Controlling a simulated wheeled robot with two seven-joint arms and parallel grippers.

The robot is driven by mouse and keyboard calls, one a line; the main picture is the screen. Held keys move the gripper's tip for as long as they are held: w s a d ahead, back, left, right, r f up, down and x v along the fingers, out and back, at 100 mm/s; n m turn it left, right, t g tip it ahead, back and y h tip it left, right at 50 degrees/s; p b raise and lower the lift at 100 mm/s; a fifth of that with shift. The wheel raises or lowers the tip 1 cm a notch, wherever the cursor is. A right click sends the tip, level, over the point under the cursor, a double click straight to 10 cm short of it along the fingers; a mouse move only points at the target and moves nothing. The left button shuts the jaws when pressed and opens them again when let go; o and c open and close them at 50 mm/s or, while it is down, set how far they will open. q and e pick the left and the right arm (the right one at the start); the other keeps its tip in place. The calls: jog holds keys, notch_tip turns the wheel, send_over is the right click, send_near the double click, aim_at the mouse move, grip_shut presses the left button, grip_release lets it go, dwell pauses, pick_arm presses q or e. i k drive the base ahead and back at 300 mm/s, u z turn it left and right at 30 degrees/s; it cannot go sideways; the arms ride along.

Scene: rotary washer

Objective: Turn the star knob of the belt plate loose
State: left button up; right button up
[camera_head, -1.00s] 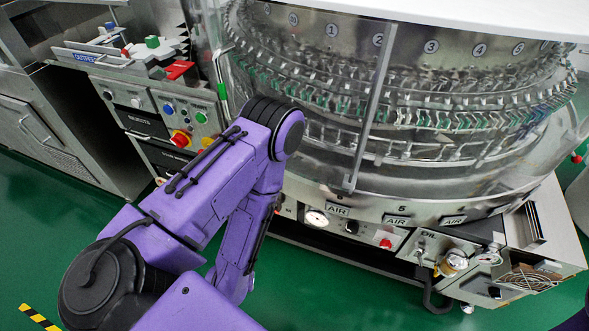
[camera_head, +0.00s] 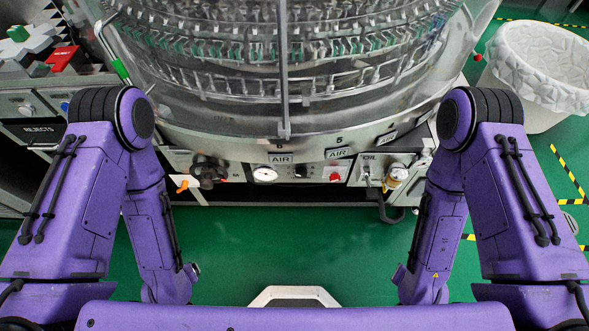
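A dark knob with lobes (camera_head: 208,170) sits on the front of the round washer's base, left of a white gauge. It may be the star knob, but it is too small and dark to be sure of its shape. An orange-tipped part (camera_head: 183,183) is just left of it. I cannot make out the belt plate. Both my purple arms are folded, with their forearms pointing down on either side. Neither gripper can be made out, and neither arm touches the washer.
The round washer (camera_head: 300,120) fills the back, with a gauge (camera_head: 264,174), a red button (camera_head: 335,177) and an oil unit (camera_head: 396,174) along its base. A white lined bin (camera_head: 540,65) stands at right. Green floor (camera_head: 290,240) between my arms is clear.

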aim_at(334, 178)
jog(key=z, duration=0.3)
jog(key=k, duration=0.4)
jog(key=z, duration=1)
jog(key=k, duration=0.9)
jog(key=z, duration=0.75)
jog(key=i, duration=0.85)
jog(key=u, duration=0.9)
jog(key=i, duration=0.65)
jog(key=u, duration=0.6)
